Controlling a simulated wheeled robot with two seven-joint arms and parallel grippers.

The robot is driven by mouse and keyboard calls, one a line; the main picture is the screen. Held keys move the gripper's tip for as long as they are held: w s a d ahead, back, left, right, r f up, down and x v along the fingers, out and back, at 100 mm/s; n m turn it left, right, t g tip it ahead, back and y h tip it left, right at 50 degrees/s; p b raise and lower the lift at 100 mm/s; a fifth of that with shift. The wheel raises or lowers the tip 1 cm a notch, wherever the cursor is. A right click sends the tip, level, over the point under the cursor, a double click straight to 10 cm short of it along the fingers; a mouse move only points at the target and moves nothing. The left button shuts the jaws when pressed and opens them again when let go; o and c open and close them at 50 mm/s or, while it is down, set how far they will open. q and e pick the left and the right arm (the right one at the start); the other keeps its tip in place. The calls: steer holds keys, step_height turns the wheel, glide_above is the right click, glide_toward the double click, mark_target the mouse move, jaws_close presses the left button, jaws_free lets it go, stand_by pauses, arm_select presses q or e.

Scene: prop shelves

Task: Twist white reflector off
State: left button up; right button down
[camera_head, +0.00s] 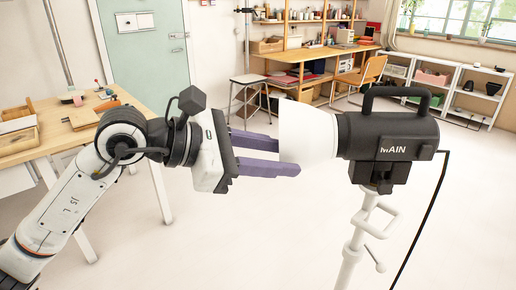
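The white reflector (307,128) is a flared white cone on the left end of a black lamp head (388,140) marked "MAIN". The lamp head sits on a white stand (355,240). My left gripper (287,157) comes in from the left at the reflector's lower left rim, its purple fingers spread apart. The lower finger's tip shows in front of the reflector's bottom edge. The upper finger's tip is hidden at the rim, behind or inside the reflector. I cannot tell whether either finger touches it. My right gripper is not in view.
A black cable (424,215) hangs from the lamp's right side. A wooden table (60,135) with small items stands at left. A stool (248,95), a desk (305,60) and white shelves (455,90) stand at the back. The floor around the stand is clear.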

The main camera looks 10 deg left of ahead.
mark_target(318, 161)
arm_select(q)
steer(key=shift+p+x, duration=0.3)
steer(key=shift+x, duration=2.3)
jaws_close()
steer(key=c, duration=0.5)
jaws_free()
steer(key=shift+c, duration=0.2)
jaws_close()
steer(key=shift+r, duration=0.1)
